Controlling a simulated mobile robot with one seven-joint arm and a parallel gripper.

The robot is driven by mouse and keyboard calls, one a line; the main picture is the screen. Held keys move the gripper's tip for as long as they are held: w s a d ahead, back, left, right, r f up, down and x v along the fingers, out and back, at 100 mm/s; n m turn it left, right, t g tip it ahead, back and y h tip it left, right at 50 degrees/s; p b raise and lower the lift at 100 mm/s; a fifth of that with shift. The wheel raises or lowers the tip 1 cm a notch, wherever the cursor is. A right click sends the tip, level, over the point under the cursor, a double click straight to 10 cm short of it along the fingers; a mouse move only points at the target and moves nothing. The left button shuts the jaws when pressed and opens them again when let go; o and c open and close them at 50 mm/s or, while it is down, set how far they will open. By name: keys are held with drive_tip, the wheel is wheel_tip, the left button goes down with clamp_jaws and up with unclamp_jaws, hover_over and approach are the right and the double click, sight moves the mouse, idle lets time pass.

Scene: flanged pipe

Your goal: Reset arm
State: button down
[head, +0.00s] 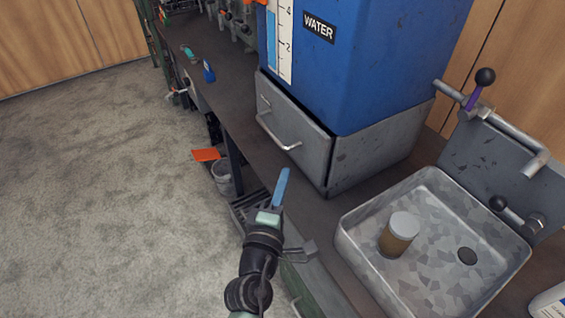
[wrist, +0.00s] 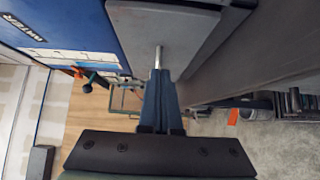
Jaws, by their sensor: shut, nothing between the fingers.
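My gripper (head: 281,188) is in front of the bench edge, left of the sink and near the grey drawer unit below the blue tank. Its blue fingers are shut together with nothing between them. In the wrist view my gripper (wrist: 158,75) points toward the grey drawer front (wrist: 170,30), and the drawer's metal handle lies partly behind the fingertips. Whether the fingertips touch the handle cannot be told. In the head view the drawer handle (head: 280,136) shows clear above the gripper.
A blue tank labelled WATER (head: 350,60) stands on the drawer unit. A metal sink (head: 440,270) with a brown jar with a pale lid (head: 398,235) is at right. Small tools (head: 208,72) lie on the bench (head: 235,110). A bucket (head: 222,178) is below. The carpet (head: 100,200) at left is clear.

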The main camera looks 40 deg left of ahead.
drive_tip(key=v, duration=0.7)
drive_tip(key=w+d+r+m+t+h, duration=0.25)
drive_tip(key=d+r+m, duration=0.3)
drive_tip(key=r, duration=0.55)
drive_tip(key=w+d+r+m+t+h, duration=0.25)
drive_tip(key=d+r+m, duration=0.3)
drive_tip(key=r, duration=0.55)
drive_tip(key=w+d+r+m+t+h, duration=0.2)
drive_tip(key=w+d+r+m, duration=0.3)
drive_tip(key=r, duration=0.6)
drive_tip(key=s+d+r+m+t, duration=0.1)
drive_tip(key=s+d+r+m, duration=0.1)
drive_tip(key=s+r, duration=0.3)
drive_tip(key=s+d+r+m+t+p, duration=0.1)
drive_tip(key=s+d+r+m+t, duration=0.15)
drive_tip(key=r, duration=0.55)
drive_tip(key=s+d+r+m, duration=0.2)
drive_tip(key=s+r, duration=0.2)
drive_tip(key=r, duration=0.2)
wheel_tip(320, 180, up, 28)
drive_tip(key=p, duration=2.8)
drive_tip(key=shift+w+f, duration=0.25)
drive_tip(key=shift+w, duration=0.15)
drive_tip(key=shift+d, duration=0.1)
